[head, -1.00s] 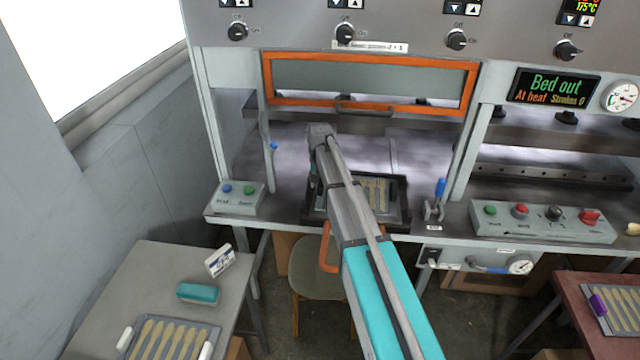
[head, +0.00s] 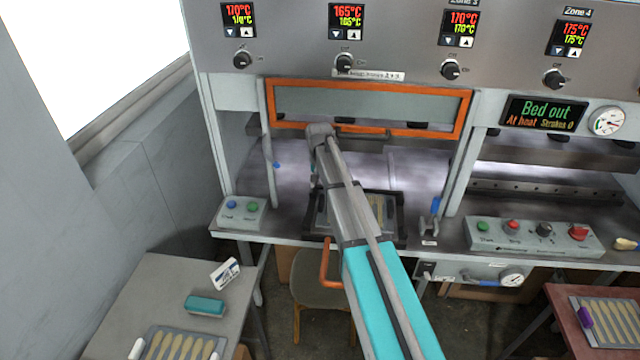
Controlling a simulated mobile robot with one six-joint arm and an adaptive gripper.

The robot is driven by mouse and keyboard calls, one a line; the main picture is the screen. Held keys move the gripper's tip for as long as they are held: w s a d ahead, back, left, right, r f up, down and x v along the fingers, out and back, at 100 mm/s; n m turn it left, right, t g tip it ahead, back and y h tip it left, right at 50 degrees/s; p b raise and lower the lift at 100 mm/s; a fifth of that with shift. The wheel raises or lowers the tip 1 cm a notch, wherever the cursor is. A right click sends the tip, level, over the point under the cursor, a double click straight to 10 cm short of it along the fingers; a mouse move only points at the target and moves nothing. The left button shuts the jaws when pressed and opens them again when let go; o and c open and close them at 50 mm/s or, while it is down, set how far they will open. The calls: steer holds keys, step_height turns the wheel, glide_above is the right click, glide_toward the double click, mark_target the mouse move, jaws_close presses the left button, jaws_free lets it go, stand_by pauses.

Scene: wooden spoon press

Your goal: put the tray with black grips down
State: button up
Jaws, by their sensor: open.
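The tray with black grips (head: 397,214) is at the front of the press bed (head: 285,180), below the orange-framed window. Wooden spoons lie in it, and my arm crosses in front and hides its middle. It looks flat, but I cannot tell whether it rests fully on the bed. My gripper (head: 315,168) is at the far end of my arm, above and behind the tray's left part. It is open, mostly hidden by my own wrist, and its fingertips cannot be made out. I see no contact between it and the tray.
The orange-framed guard window (head: 460,112) is above the bed. A button box (head: 242,213) stands left and a blue-handled lever (head: 435,208) right. A tray with white grips (head: 180,342) lies on the left table, one with purple grips (head: 606,318) on the right table.

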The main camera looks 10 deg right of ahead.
steer(key=shift+r+p, duration=1.55)
steer(key=shift+r, duration=0.35)
steer(key=shift+s, duration=0.1)
steer(key=s+n, duration=0.3)
steer(key=s, duration=2.6)
steer(key=shift+n, duration=0.3)
step_height(320, 180, down, 4)
steer(key=b, duration=0.4)
steer(key=shift+f, duration=0.2)
steer(key=shift+s, duration=0.15)
